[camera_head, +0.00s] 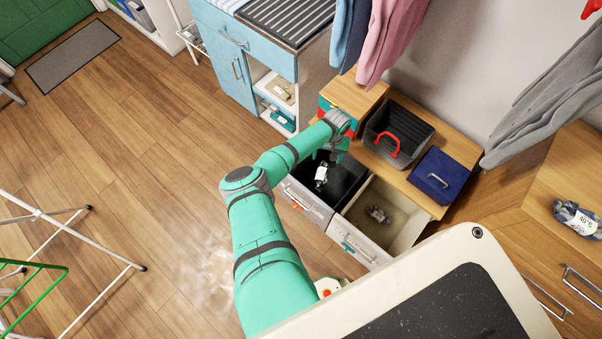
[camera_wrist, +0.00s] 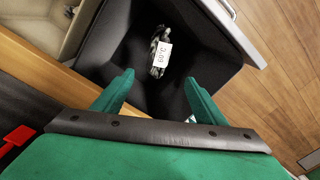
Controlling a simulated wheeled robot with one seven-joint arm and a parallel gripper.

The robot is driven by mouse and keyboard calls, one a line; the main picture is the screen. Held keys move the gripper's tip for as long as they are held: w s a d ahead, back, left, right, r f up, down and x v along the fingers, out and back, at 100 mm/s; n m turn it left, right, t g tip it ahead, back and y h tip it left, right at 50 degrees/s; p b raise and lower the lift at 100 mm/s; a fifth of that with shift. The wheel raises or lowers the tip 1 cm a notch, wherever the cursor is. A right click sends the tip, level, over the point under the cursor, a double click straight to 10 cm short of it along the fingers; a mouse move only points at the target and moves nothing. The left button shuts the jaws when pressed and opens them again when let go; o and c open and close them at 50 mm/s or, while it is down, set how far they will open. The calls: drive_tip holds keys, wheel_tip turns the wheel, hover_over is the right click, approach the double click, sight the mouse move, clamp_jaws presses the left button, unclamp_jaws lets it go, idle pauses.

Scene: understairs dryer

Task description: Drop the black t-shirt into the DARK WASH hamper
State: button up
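My gripper (camera_head: 334,152) hangs above the back part of a pulled-out drawer hamper with a black inside (camera_head: 346,168). In the wrist view its two green fingers (camera_wrist: 159,78) are spread apart, with nothing held between them. Below them, in the black hamper (camera_wrist: 215,60), lies a crumpled dark-and-pale bundle with a white tag (camera_wrist: 160,58); it also shows in the head view (camera_head: 321,176). I cannot tell whether this is the black t-shirt; black cloth hardly stands out against the black lining. The label on the hamper front (camera_head: 308,204) is too small to read.
A cream-lined hamper (camera_head: 405,219) beside it holds a grey bundle (camera_head: 378,215). On the wooden top stand a black caddy with a red handle (camera_head: 398,130) and a navy box (camera_head: 443,177). Clothes hang above (camera_head: 392,35). A drying rack (camera_head: 75,235) stands left; the floor between is clear.

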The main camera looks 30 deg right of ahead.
wheel_tip(320, 180, up, 11)
drive_tip(key=shift+s+d, duration=0.15)
idle(0.5)
drive_tip(key=shift+f, duration=0.1)
idle(0.3)
